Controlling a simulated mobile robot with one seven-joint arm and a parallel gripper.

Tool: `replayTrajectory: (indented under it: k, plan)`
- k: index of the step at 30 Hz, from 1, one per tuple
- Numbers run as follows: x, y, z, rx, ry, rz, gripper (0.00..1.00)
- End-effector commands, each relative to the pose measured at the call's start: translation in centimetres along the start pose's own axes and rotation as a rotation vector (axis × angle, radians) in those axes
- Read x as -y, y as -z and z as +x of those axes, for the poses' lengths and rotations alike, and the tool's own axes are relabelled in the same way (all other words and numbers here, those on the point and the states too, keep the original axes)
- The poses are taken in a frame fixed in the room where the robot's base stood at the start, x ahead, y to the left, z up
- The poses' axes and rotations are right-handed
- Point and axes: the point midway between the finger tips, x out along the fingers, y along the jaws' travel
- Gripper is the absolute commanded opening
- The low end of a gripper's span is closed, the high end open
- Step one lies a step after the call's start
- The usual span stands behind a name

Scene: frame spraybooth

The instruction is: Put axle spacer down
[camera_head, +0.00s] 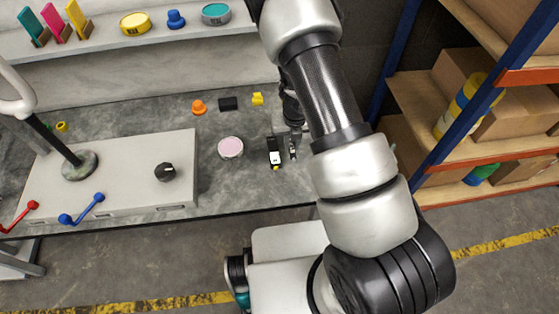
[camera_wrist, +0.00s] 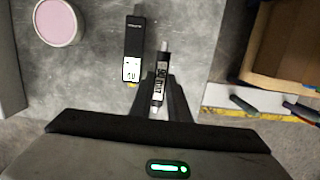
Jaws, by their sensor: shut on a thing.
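My gripper (camera_wrist: 161,92) points down over the grey worktop and is shut on a slim dark part with silvery ends and a printed label, which I take to be the axle spacer (camera_wrist: 161,66). In the head view the gripper (camera_head: 293,140) is at the right end of the worktop, partly hidden by my arm. The spacer lies lengthwise between the fingers. I cannot tell whether it touches the worktop.
A black item with a white label (camera_wrist: 135,48) lies close left of the spacer. A pink-topped round tin (camera_head: 230,147) is farther left. Orange, black and yellow items lie behind. Shelving with boxes (camera_head: 515,105) stands right, past the worktop's edge.

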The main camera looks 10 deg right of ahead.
Motion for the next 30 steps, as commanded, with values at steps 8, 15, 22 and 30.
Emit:
replayTrajectory:
  k: [8,15,22,30]
  plan:
    - [0.0,0.4,3.3,0.0,-0.002,-0.003,0.0]
    - [0.0,0.9,6.5,0.0,-0.002,-0.003,0.0]
    - [-0.1,0.9,6.5,0.001,-0.002,-0.005,0.0]
    - [-0.1,0.9,6.8,0.001,-0.002,-0.005,0.33]
